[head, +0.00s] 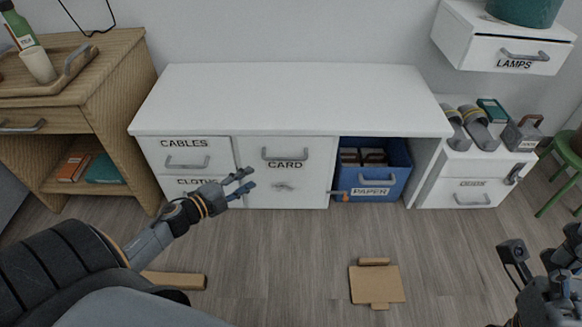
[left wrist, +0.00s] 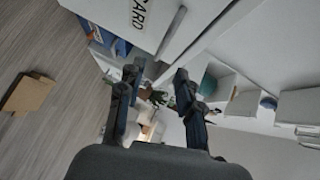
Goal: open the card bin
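The card bin (head: 287,172) has a white front with a CARD label, a grey bar handle (head: 285,154) near its top and a small grey fitting (head: 283,187) below. The front looks flush with the desk, so the bin appears shut. The label and handle (left wrist: 172,33) also show in the left wrist view. My left gripper (head: 246,182) is open and empty, in front of the card bin's left side, lower than the handle. In the left wrist view its fingertips (left wrist: 157,73) are apart. My right gripper (head: 543,243) is at the lower right, apparently open, far from the bin.
The white desk top (head: 290,100) is bare. A blue PAPER bin (head: 371,180) with things inside stands right of the card bin; the CABLES drawer (head: 186,158) is left. Flat cardboard (head: 377,284) lies on the floor. A wooden cabinet (head: 115,85) stands at left.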

